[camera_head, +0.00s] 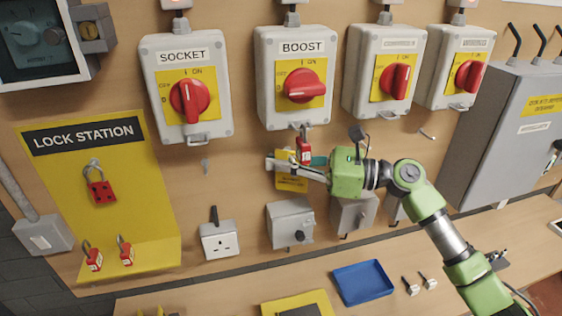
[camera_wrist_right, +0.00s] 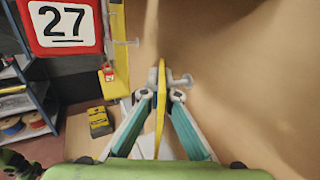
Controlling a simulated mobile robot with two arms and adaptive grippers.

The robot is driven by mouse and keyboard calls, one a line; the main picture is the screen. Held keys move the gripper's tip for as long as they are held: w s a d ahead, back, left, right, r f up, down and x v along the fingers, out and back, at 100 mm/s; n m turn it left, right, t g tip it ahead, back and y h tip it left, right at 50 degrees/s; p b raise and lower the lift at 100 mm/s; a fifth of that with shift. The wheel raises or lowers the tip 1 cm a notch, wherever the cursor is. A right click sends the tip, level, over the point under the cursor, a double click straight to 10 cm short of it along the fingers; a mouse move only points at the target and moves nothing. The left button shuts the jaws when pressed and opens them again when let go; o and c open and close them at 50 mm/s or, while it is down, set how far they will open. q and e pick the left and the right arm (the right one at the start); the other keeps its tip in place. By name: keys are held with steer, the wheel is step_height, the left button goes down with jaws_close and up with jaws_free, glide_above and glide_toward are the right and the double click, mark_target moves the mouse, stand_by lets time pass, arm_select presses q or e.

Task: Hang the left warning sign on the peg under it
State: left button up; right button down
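A yellow warning sign (camera_head: 291,182) is at the board below the BOOST switch, partly covered by my right gripper (camera_head: 298,168). In the right wrist view the sign (camera_wrist_right: 160,115) shows edge-on between the two fingertips (camera_wrist_right: 161,95), and the gripper looks shut on it. A small grey peg (camera_wrist_right: 181,80) shows just right of the sign's upper edge. I cannot tell whether the peg passes through the sign. My left gripper is not in view.
Grey boxes (camera_head: 290,223) sit below. The bench holds a blue tray (camera_head: 363,283). The lock station (camera_head: 135,185) stands left.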

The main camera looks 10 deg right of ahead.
steer(key=shift+w+d+r, duration=0.15)
steer(key=shift+w+r, duration=0.1)
steer(key=shift+r, duration=0.15)
stand_by(0.3)
steer(key=shift+w+f, duration=0.1)
steer(key=shift+f, duration=0.15)
stand_by(0.4)
steer(key=c, duration=2.2)
jaws_free()
steer(key=shift+w+f, duration=0.1)
steer(key=shift+w, duration=0.1)
steer(key=shift+f, duration=0.1)
steer(key=shift+s+v, duration=0.2)
steer(key=shift+v, duration=1.75)
steer(key=shift+s+v, duration=0.2)
steer(key=shift+v, duration=1.8)
